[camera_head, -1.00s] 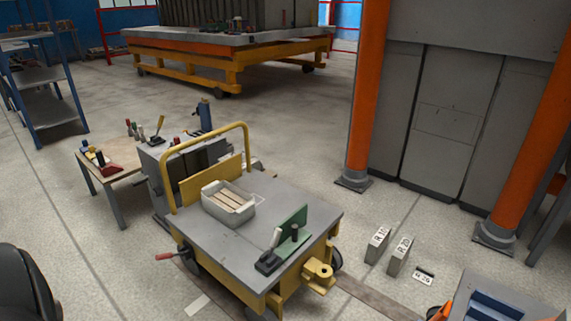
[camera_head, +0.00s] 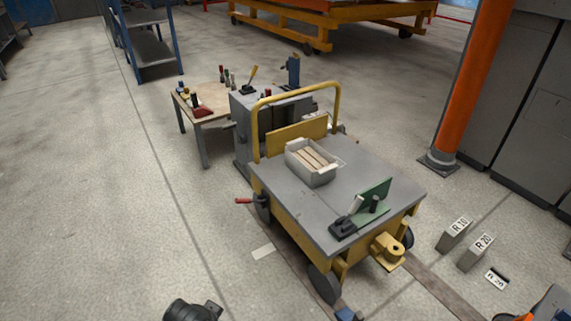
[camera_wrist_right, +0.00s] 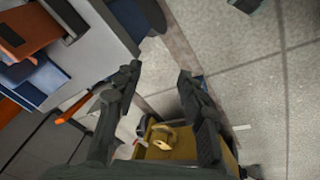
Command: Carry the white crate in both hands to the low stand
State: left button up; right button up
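The white crate (camera_head: 312,176) stands upright on the grey top of a yellow cart (camera_head: 285,190) in the head view, with several pale bars inside. No gripper touches it. My right gripper (camera_wrist_right: 158,74) is open and empty in the right wrist view, its two dark fingers apart, with floor and part of the yellow cart beyond them. My left gripper's fingers do not show; a dark part at the bottom edge of the head view is probably my arm. I cannot tell which thing is the low stand.
A green bracket (camera_head: 373,198) and dark clamp share the cart top. A red-handled lever (camera_head: 243,201) sticks out at its left. A wooden table (camera_head: 210,98) with tools stands behind it. Grey blocks (camera_head: 454,234) stand right of the cart. Floor at left is clear.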

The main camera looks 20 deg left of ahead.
aim_at(211, 93)
jog(key=u, duration=0.45)
jog(key=i+j+z, duration=0.1)
jog(key=j+z, duration=0.15)
jog(key=z, duration=0.15)
jog(key=j+z, duration=0.25)
jog(key=z, duration=0.15)
jog(key=j+z, duration=0.4)
jog(key=k+j+z, duration=0.1)
jog(key=j+z, duration=0.3)
jog(key=j, duration=1.05)
jog(key=k+j, duration=0.15)
jog(key=j, duration=0.2)
jog(key=j+z, duration=0.1)
jog(key=j, duration=0.3)
jog(key=k, duration=0.05)
